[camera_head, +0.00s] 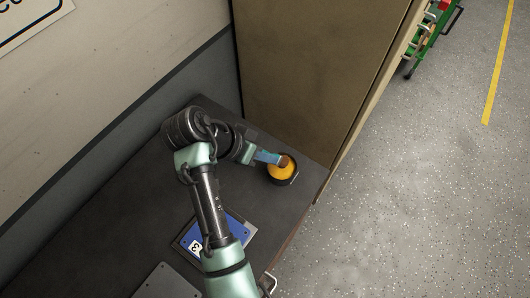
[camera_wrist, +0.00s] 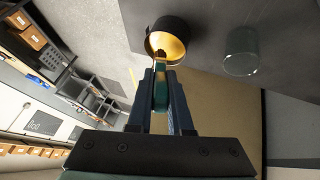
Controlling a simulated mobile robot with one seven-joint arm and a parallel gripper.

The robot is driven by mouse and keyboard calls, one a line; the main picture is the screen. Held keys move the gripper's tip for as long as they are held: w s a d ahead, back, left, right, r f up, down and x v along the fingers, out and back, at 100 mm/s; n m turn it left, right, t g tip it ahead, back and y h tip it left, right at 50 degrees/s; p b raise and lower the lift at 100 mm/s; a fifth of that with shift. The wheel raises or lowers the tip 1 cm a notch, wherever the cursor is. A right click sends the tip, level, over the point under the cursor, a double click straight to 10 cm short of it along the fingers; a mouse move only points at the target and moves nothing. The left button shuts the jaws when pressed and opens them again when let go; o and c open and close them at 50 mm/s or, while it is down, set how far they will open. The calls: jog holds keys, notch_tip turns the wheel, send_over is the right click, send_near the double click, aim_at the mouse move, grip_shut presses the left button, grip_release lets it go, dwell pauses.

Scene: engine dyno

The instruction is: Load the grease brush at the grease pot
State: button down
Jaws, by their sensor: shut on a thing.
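The grease pot (camera_head: 291,179) is a round black pot with yellow-orange grease, near the right end of the dark bench. It also shows at the top of the wrist view (camera_wrist: 183,24). My gripper (camera_head: 270,157) is beside and above the pot's rim. In the wrist view my gripper (camera_wrist: 160,78) has its blue fingers shut on the teal handle of the grease brush (camera_wrist: 160,94). The brush's far end reaches into the pot's mouth. Whether the bristles touch the grease, or carry any, I cannot tell.
A clear glass vessel (camera_wrist: 242,52) stands near the pot. A tall brown cabinet side (camera_head: 310,70) rises behind the bench. A blue and white plate (camera_head: 232,228) lies on the bench below my arm. Open floor (camera_head: 430,190) lies to the right.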

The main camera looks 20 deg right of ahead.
jog(key=shift+f+b, duration=0.35)
jog(key=shift+f, duration=0.45)
dwell(1.4)
jog(key=shift+r, duration=0.1)
notch_tip(320, 180, up, 7)
jog(key=p, duration=0.6)
dwell(0.9)
